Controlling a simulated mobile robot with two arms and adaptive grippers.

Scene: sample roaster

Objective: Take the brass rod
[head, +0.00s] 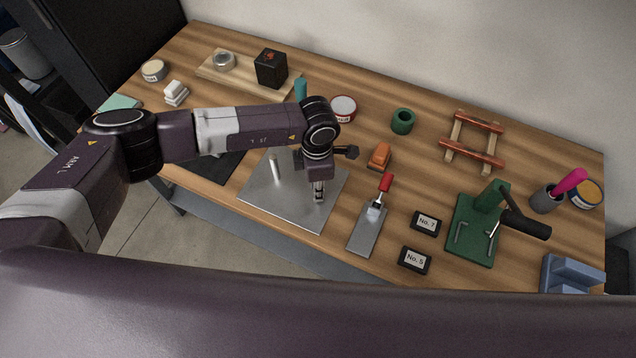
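No rod in the head view is clearly brass in colour. A pale, slim rod (275,166) stands upright on a grey metal plate (258,195) near the front edge of the table. Two reddish-orange bars (478,122) lie across a wooden rack at the back right. My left gripper (319,194) points down over the right part of the plate, to the right of the upright rod and apart from it. Its fingers look close together, but they are too small to tell whether they are shut or hold anything. My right gripper is out of view.
An orange block (379,156), a green ring (402,121) and two labelled black boxes (426,222) are nearby. A green press (475,230) stands further right. Bare wood shows between them.

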